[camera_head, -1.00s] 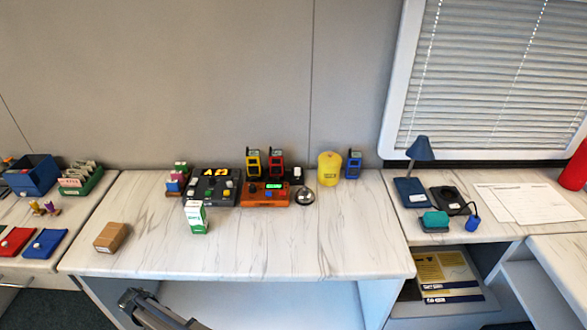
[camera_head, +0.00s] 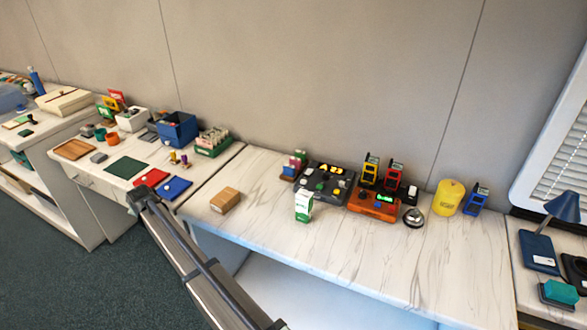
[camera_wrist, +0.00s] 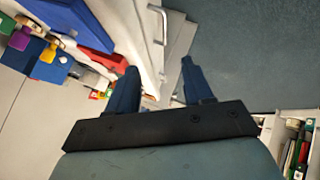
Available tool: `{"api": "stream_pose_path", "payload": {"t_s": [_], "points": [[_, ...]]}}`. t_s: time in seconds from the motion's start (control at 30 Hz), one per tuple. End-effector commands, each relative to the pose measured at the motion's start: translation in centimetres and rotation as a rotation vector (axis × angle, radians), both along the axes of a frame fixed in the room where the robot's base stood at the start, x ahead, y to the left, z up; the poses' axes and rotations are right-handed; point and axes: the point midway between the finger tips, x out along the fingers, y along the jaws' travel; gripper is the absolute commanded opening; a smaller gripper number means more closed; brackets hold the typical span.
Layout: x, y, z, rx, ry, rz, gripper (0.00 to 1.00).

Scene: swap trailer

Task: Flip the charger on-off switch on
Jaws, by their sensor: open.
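My gripper (camera_head: 137,198) is at the end of my arm in the head view, in front of the left desk's front edge. In the wrist view my gripper (camera_wrist: 160,85) has its two dark blue fingers apart with nothing between them. A yellow handheld unit (camera_head: 370,168) and a red one (camera_head: 394,175) stand on the marble-look counter behind an orange box (camera_head: 373,203) with a green display and knobs. Which of these is the charger, and where its switch is, I cannot tell at this size. My gripper is well left of them and touches nothing.
A black keypad console (camera_head: 324,184), a green-white carton (camera_head: 303,205), a bell (camera_head: 413,217), a yellow canister (camera_head: 448,197) and a blue handheld unit (camera_head: 476,199) crowd the counter (camera_head: 345,245). A cardboard box (camera_head: 225,200) sits at its left. The counter's front is clear.

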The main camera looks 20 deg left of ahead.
Motion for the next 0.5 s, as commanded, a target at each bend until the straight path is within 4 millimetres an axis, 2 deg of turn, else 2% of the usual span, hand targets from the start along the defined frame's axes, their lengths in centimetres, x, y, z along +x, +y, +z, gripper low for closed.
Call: {"api": "stream_pose_path", "payload": {"t_s": [0.03, 0.1, 0.17, 0.2, 0.3, 0.4, 0.5], "points": [[2.0, -1.1, 3.2, 0.053, 0.02, -0.035, 0.51], [4.7, -2.4, 7.2, 0.124, 0.052, -0.082, 0.51], [7.1, -3.9, 10.6, 0.184, 0.081, -0.126, 0.51], [8.9, -5.2, 12.8, 0.223, 0.099, -0.157, 0.51], [13.5, -8.9, 17.4, 0.304, 0.149, -0.242, 0.51], [17.9, -13.0, 19.9, 0.343, 0.188, -0.326, 0.51], [22.2, -17.5, 20.8, 0.351, 0.224, -0.416, 0.51]]}}
